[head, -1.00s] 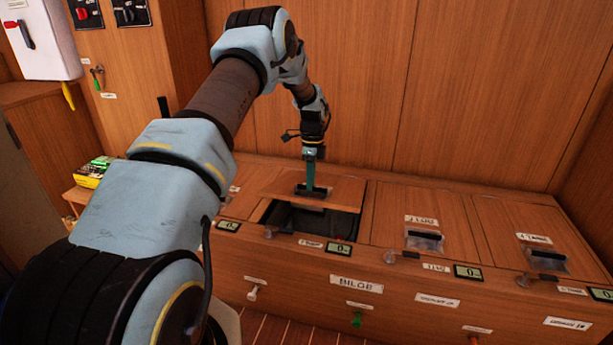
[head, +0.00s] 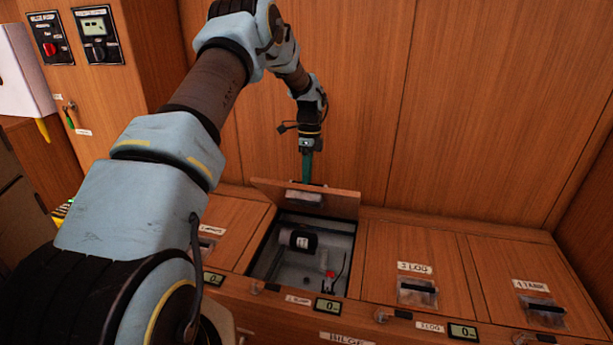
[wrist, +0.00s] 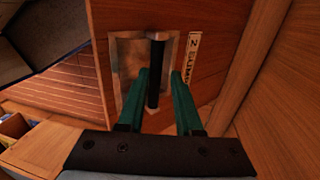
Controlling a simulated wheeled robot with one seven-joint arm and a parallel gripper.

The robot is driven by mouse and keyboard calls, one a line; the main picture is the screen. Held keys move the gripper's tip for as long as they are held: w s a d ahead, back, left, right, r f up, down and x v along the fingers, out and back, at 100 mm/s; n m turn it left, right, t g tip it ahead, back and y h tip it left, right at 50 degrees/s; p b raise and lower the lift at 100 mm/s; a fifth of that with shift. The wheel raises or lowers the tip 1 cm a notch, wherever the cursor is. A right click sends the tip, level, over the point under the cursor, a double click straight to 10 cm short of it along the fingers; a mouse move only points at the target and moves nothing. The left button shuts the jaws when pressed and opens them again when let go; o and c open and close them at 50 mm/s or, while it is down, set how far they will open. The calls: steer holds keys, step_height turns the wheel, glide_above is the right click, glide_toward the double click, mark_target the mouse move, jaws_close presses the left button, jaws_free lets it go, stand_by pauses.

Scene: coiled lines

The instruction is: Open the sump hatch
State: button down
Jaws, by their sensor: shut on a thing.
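The sump hatch lid (head: 338,200) is a wooden panel hinged at the back, swung up and standing steeply tilted behind its opening. The compartment below (head: 291,268) is uncovered and shows a grey interior. My gripper (head: 305,182) is at the lid's top edge, with its green fingers reaching down behind that edge. In the wrist view my gripper (wrist: 162,78) has its fingers on both sides of the black handle bar (wrist: 155,92), which spans a metal recess plate (wrist: 130,65) in the lid. It is shut on this handle.
Inside the compartment are a dark cylinder (head: 298,239) and a small red-topped part (head: 330,274). Closed hatches labelled LOG (head: 420,262) and TANK (head: 505,275) lie to the right. Another closed hatch (head: 228,225) is at left. A wooden wall (head: 350,110) rises close behind.

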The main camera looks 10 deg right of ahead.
steer(key=shift+w+f, duration=0.35)
steer(key=shift+f, duration=0.15)
steer(key=c, duration=1)
jaws_free()
steer(key=shift+o, duration=0.8)
steer(key=shift+w+d+f, duration=0.1)
steer(key=shift+w+f, duration=0.05)
steer(key=shift+r, duration=0.3)
steer(key=r, duration=0.3)
steer(key=w+r, duration=0.1)
steer(key=r, duration=0.3)
steer(key=d+r, duration=0.1)
steer(key=r, duration=0.2)
steer(key=shift+w+r, duration=0.2)
steer(key=shift+r, duration=0.1)
